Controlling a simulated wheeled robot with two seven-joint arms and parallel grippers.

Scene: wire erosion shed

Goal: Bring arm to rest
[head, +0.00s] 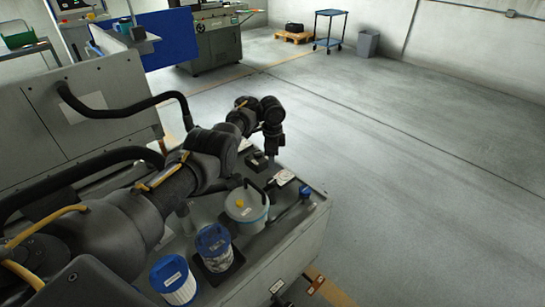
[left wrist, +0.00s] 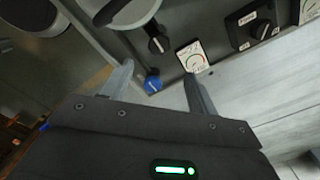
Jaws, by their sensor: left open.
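My left arm (head: 170,190) comes in from the left of the head view and stretches over a grey machine cabinet (head: 300,235). My left gripper (head: 273,151) points down above the far end of the cabinet top. In the left wrist view its two fingers (left wrist: 160,72) are apart, with nothing held between them. My right gripper is in neither view.
A white bucket (head: 242,213), a filter in a dark holder (head: 213,245) and a blue-topped filter (head: 172,280) stand on the cabinet. A black hose (head: 130,107) loops behind the arm. Open floor (head: 420,190) lies to the right. A blue cart (head: 329,30) stands far back.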

